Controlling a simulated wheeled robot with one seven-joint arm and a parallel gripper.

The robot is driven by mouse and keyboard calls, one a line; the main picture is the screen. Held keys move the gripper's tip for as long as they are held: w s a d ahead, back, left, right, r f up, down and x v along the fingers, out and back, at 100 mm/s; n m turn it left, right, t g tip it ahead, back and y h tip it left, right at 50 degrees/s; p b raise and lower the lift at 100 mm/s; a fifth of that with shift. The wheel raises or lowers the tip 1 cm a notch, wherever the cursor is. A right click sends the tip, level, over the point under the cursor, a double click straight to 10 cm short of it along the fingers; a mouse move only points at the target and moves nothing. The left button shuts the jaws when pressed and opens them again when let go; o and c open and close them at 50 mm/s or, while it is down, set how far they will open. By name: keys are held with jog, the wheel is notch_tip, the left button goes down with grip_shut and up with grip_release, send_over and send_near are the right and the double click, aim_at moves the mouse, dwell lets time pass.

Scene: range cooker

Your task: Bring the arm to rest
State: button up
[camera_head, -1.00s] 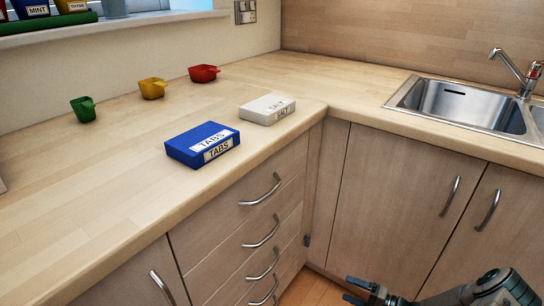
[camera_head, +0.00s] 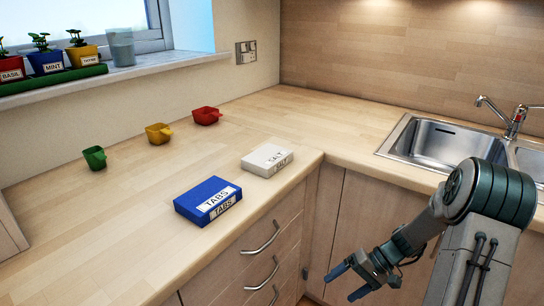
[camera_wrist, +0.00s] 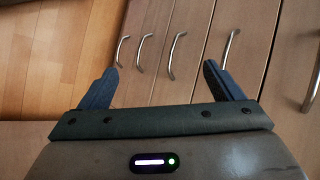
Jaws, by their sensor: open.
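My gripper (camera_head: 347,282) is at the lower right of the head view, in front of the cupboard fronts and below the worktop's edge. Its two blue fingers are apart with nothing between them. In the wrist view my gripper (camera_wrist: 158,80) also shows open and empty, with drawer fronts and floor beyond it. My arm is bent, its elbow raised in front of the cupboards below the sink.
A blue TABS box (camera_head: 208,201) and a white SALT box (camera_head: 267,160) lie on the worktop (camera_head: 110,245). Green (camera_head: 95,158), yellow (camera_head: 158,133) and red (camera_head: 206,116) scoops stand behind. The sink (camera_head: 440,143) is at right. Drawer handles (camera_head: 262,238) stick out near my gripper.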

jog(key=s+a+r+t+h+p, duration=0.1)
jog(key=s+r+h+p, duration=0.2)
jog(key=r, duration=0.8)
jog(key=s+a+r+t+h+p, duration=0.1)
jog(key=s+r+p, duration=0.5)
jog(key=r, duration=0.6)
jog(key=s+a+r+t+h+p, duration=0.2)
jog(key=s+r+h+p, duration=0.3)
jog(key=r, duration=0.7)
jog(key=shift+s+a+n, duration=0.3)
jog(key=shift+s+a, duration=0.2)
jog(key=shift+s, duration=0.65)
jog(key=shift+r, duration=0.1)
